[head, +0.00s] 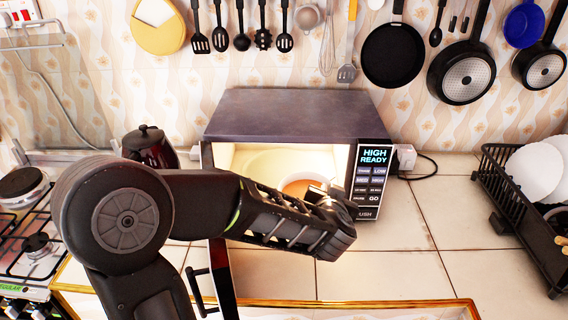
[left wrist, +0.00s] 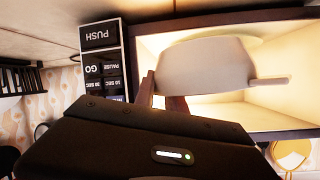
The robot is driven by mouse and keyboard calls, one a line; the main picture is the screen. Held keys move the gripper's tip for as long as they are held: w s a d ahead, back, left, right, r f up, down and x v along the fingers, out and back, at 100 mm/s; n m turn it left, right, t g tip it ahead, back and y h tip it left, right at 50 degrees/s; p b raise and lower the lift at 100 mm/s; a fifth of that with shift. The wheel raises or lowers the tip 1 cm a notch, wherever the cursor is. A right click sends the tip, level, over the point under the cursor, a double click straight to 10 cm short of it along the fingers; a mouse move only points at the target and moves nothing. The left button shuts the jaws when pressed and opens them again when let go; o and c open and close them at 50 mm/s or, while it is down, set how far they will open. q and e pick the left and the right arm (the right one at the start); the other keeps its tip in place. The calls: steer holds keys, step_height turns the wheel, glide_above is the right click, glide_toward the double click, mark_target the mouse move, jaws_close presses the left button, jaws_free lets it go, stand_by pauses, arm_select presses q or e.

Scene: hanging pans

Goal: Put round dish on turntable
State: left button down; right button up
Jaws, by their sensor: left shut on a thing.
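My left gripper (head: 322,192) is at the opening of the lit microwave (head: 290,112), near its right side. It is shut on the round dish (head: 298,186), which is whitish with an orange-brown inside. In the left wrist view the dish (left wrist: 208,66) shows as a pale bowl shape with the fingers (left wrist: 160,98) at its near side. The pale round turntable (head: 268,160) lies inside the microwave, behind the dish, and part of it shows in the left wrist view (left wrist: 205,37). The gripper hides part of the dish, and I cannot tell whether the dish touches the turntable. My right gripper is not in view.
The microwave's control panel (head: 373,178) is right beside my gripper. Its dark door (head: 222,275) stands open towards me. A dark red kettle (head: 150,146) is left, beside the stove (head: 25,225). A dish rack (head: 520,215) is right. The counter (head: 420,225) between is clear.

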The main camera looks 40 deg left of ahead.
arm_select(q)
steer(key=shift+r, duration=0.15)
glide_toward(290, 166)
steer(key=w+r, duration=0.1)
steer(key=r, duration=0.1)
steer(key=w+r, duration=0.1)
steer(key=r, duration=0.1)
steer(key=shift+w+r, duration=0.1)
steer(key=shift+w, duration=0.25)
steer(key=shift+a, duration=0.15)
steer(key=f, duration=0.1)
steer(key=f+b, duration=0.1)
steer(key=f, duration=0.1)
steer(key=shift+w+a+f, duration=0.15)
steer(key=shift+a+f, duration=0.15)
steer(key=shift+a, duration=0.05)
steer(key=c, duration=1.4)
jaws_free()
steer(key=shift+d, duration=0.1)
